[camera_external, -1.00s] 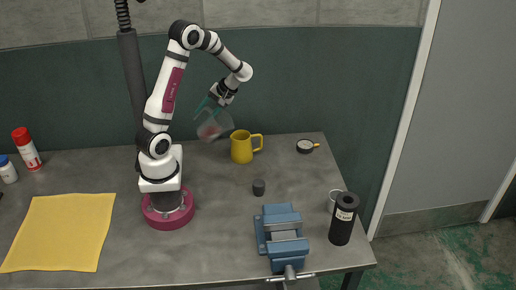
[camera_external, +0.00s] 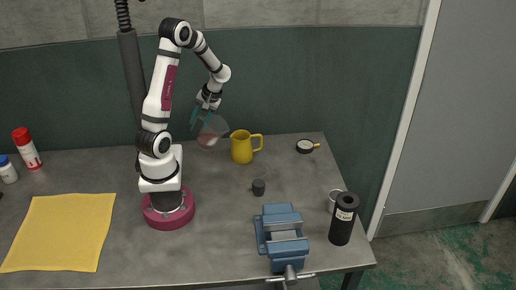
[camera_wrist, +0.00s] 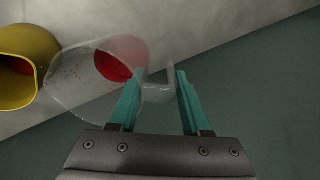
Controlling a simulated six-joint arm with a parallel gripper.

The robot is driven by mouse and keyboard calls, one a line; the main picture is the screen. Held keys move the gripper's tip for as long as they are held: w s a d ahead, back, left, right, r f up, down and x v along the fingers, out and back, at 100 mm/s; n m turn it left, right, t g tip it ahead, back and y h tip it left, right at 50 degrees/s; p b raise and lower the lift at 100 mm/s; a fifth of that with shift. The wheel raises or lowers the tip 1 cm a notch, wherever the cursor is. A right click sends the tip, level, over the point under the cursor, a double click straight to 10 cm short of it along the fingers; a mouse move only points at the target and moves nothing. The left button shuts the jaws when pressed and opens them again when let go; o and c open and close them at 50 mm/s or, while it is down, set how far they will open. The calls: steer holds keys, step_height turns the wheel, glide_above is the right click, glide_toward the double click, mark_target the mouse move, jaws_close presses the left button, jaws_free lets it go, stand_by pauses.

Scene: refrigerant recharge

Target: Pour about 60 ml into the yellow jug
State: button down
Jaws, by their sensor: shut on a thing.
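The yellow jug (camera_external: 241,152) stands on the bench with its handle to the right. In the wrist view the jug (camera_wrist: 36,62) is at the left edge, and red shows inside it. My gripper (camera_wrist: 157,88) has teal fingers shut on a clear vessel (camera_wrist: 75,85) by its handle or neck; which part is hard to tell. The vessel holds red liquid (camera_wrist: 113,66). In the external view the vessel (camera_external: 212,131) hangs tilted in the air just left of the jug. Whether liquid is flowing cannot be seen.
A blue vise (camera_external: 283,235), a black cylinder (camera_external: 343,220) and a small black piece (camera_external: 258,187) are on the bench. A yellow cloth (camera_external: 60,232) and a red-capped can (camera_external: 27,150) are at left.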

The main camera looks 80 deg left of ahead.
steer(key=s+f+t, duration=0.1)
steer(key=s+a+f+t+h, duration=0.1)
steer(key=s, duration=0.1)
steer(key=shift+s+a+f+t, duration=0.1)
steer(key=shift+f+t, duration=0.3)
steer(key=shift+s+a+f+t+h, duration=0.15)
steer(key=shift+s+f+t+h, duration=0.1)
steer(key=shift+s+f+t, duration=0.25)
steer(key=shift+s+a+f+t+h, duration=0.15)
steer(key=shift+s+f+t+h, duration=0.15)
steer(key=shift+t, duration=0.4)
steer(key=shift+w, duration=0.2)
